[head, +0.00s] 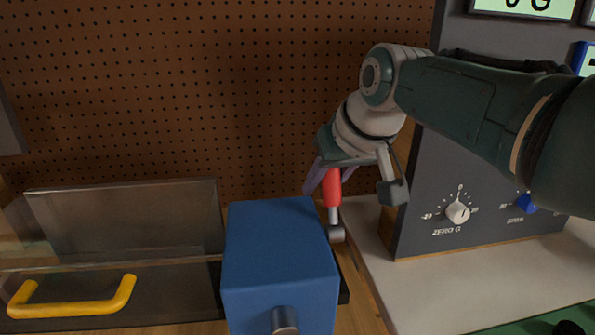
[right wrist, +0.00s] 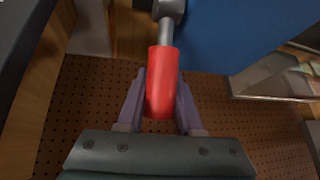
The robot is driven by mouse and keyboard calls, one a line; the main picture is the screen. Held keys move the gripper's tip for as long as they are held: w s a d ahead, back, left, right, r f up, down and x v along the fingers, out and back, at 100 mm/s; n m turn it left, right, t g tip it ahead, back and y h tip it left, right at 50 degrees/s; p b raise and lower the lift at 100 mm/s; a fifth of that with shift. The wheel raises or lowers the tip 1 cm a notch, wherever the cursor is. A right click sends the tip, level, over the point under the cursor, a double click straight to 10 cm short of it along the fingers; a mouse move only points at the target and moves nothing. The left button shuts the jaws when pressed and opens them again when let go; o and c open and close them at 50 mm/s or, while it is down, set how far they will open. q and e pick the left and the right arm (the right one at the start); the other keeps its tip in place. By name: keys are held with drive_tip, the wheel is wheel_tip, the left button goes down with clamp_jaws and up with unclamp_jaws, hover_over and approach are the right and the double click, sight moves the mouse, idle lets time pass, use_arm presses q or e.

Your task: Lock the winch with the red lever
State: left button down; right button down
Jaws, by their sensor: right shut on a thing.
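The red lever (head: 332,187) has a red grip on a metal rod and stands upright at the right side of the blue winch box (head: 275,245). My right gripper (head: 322,180) is shut on the red grip from behind and above. In the right wrist view the red lever (right wrist: 161,82) lies between the two purple fingers of my right gripper (right wrist: 160,100). Its rod runs to a metal hub (right wrist: 170,8) beside the blue box (right wrist: 240,30). My left gripper is not in view.
A dark control panel (head: 420,215) with a white ZERO G knob (head: 458,213) stands to the right. A clear cover (head: 125,220) and a yellow handle (head: 75,310) are at the left. A brown pegboard (head: 200,90) closes off the back.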

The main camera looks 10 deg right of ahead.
drive_tip(key=shift+w+f+g+b, duration=0.2)
drive_tip(key=shift+f+g+b, duration=0.05)
drive_tip(key=shift+g+b, duration=0.15)
drive_tip(key=shift+f, duration=0.1)
drive_tip(key=shift+s, duration=0.1)
drive_tip(key=c, duration=0.6)
unclamp_jaws()
